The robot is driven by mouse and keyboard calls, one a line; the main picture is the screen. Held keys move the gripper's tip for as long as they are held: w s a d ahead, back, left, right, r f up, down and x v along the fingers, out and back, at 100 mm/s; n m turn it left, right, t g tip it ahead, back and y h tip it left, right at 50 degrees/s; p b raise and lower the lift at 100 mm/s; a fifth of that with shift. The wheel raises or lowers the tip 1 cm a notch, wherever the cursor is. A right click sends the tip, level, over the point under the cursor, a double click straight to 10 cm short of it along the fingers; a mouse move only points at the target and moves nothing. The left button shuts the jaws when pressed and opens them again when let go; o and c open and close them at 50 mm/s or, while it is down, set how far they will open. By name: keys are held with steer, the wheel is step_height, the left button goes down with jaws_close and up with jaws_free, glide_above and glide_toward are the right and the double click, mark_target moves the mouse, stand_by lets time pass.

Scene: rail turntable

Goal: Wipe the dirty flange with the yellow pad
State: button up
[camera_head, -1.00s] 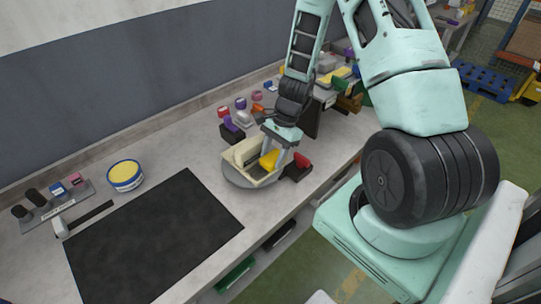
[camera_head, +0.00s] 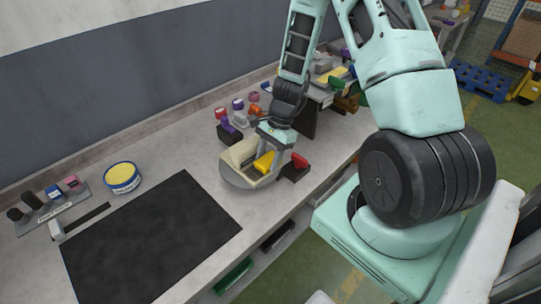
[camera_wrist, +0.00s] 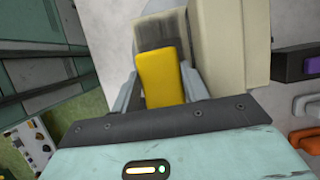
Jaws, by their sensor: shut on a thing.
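The yellow pad (camera_head: 264,162) is held between the fingers of my gripper (camera_head: 270,158). It also shows upright between the fingers in the wrist view (camera_wrist: 161,78). The cream workpiece with the flange (camera_head: 238,154) sits on a round grey turntable (camera_head: 230,179). In the wrist view the cream flange (camera_wrist: 217,45) has a dark smudged patch (camera_wrist: 159,30) just beyond the pad's far end. The pad overlaps the lower edge of this patch in the picture; I cannot tell whether they touch. My fingers hide part of the workpiece.
A red-and-black block (camera_head: 297,166) stands close to the turntable's right. Small coloured items (camera_head: 230,130) stand behind it. A blue tub with a yellow top (camera_head: 122,177) and a stamp rack (camera_head: 50,205) are at left. The black mat (camera_head: 150,240) is clear.

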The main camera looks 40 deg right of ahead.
mark_target(255, 175)
steer(key=shift+s+a+f, duration=0.1)
steer(key=shift+a+f, duration=0.05)
steer(key=shift+a, duration=0.1)
steer(key=shift+a, duration=1)
steer(key=shift+a, duration=0.8)
steer(key=shift+a+r+b, duration=0.2)
steer(key=shift+a+b, duration=0.2)
steer(key=shift+a, duration=0.7)
steer(key=shift+d, duration=0.1)
steer(key=shift+d+f, duration=0.1)
steer(key=shift+d, duration=0.85)
steer(key=shift+d, duration=0.1)
